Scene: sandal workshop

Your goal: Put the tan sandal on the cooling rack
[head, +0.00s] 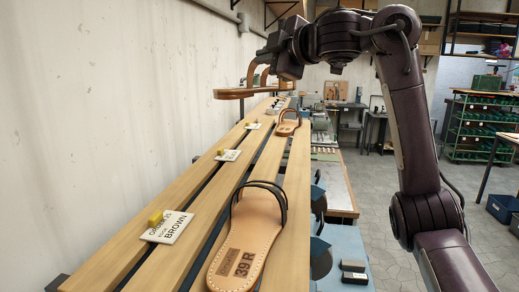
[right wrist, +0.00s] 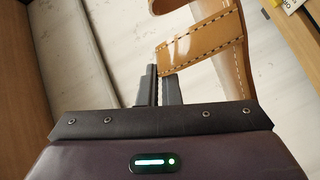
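A tan sandal (head: 240,93) with a tan strap hangs in the air, sole roughly level, above the far part of a slatted wooden rack (head: 117,252). My right gripper (head: 262,62) is shut on its strap. In the right wrist view the two fingers (right wrist: 162,84) are close together at the stitched edge of the tan strap (right wrist: 205,48). The sole stays apart from the slats. My left gripper is not in view.
A sandal (head: 243,235) with a black strap, marked 39 R, lies on the near slats. Another tan sandal (head: 288,126) lies farther along. A white wall (head: 90,90) borders the left.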

